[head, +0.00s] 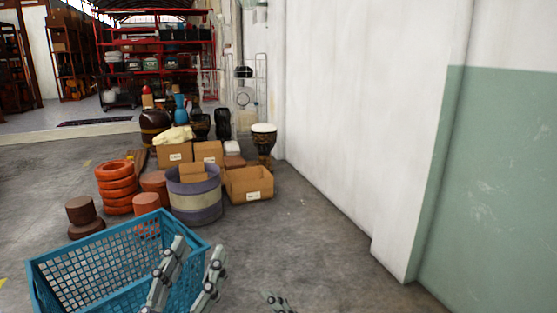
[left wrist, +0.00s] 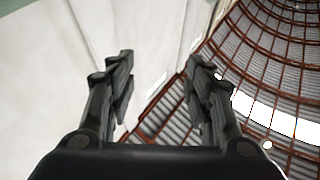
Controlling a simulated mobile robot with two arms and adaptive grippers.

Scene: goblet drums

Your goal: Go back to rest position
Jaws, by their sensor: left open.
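My left gripper (head: 197,246) points upward at the bottom of the head view, in front of the right side of a blue plastic basket. In the left wrist view its two fingers (left wrist: 158,65) stand apart with nothing between them. Behind them are a pale wall and the arched roof. The tip of what looks like my right gripper (head: 277,300) shows at the bottom edge; the rest is cut off. A goblet drum (head: 264,141) with a pale head stands upright by the wall, far from both grippers.
The blue basket (head: 85,255) is close at lower left. Beyond it stand a grey-purple tub (head: 196,205), orange ring stack (head: 116,188), open cardboard box (head: 250,185) and more drums. A white wall (head: 350,110) runs along the right. Floor between box and wall is clear.

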